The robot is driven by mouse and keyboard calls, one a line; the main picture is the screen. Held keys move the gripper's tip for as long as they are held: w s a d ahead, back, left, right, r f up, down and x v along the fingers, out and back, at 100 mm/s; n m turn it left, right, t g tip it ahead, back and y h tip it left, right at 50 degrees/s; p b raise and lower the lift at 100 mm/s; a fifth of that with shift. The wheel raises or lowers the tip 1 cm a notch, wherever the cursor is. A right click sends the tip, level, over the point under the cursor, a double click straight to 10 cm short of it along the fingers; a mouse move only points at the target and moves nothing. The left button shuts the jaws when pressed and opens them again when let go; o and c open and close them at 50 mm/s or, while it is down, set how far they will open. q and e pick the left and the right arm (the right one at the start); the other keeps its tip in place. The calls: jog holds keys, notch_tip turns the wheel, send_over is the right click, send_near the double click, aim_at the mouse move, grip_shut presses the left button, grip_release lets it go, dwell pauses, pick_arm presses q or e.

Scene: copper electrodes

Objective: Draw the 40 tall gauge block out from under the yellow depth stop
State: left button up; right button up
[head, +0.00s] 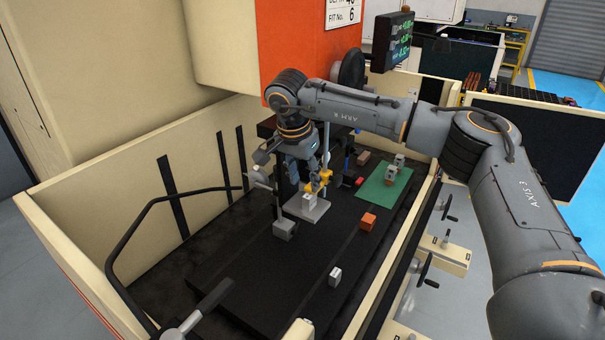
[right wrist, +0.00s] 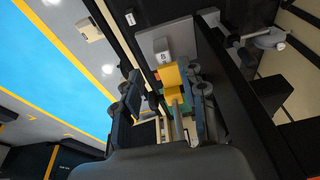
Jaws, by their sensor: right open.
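The yellow depth stop (head: 322,180) sits on an upright post over a light grey plate (head: 318,211). A small pale gauge block (head: 308,198) stands on that plate, at or under the stop; contact cannot be told. In the right wrist view the block (right wrist: 162,56) shows a label too small to read, beside the yellow stop (right wrist: 171,76). My right gripper (head: 306,172) is just behind and above the block. Its fingers (right wrist: 166,92) are apart, with the stop between them in that view and nothing held. My left gripper is not in view.
A grey cube (head: 284,230), an orange block (head: 368,221) and a small pale block (head: 335,276) stand on the dark table. A green mat (head: 376,194) with blocks lies at right. A crank handle (head: 258,178) is left of the plate. The front table area is mostly clear.

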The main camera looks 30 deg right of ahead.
aim_at(308, 196)
jog(key=x, duration=0.1)
jog(key=b+x, duration=0.1)
jog(key=x, duration=0.1)
jog(key=shift+w+d+f, duration=0.15)
jog(key=shift+w+d, duration=0.05)
jog(key=shift+w, duration=0.2)
jog(key=b+x, duration=0.2)
jog(key=shift+f, duration=0.35)
jog(key=shift+r, duration=0.3)
jog(key=shift+d+f, duration=0.1)
jog(key=shift+f, duration=0.3)
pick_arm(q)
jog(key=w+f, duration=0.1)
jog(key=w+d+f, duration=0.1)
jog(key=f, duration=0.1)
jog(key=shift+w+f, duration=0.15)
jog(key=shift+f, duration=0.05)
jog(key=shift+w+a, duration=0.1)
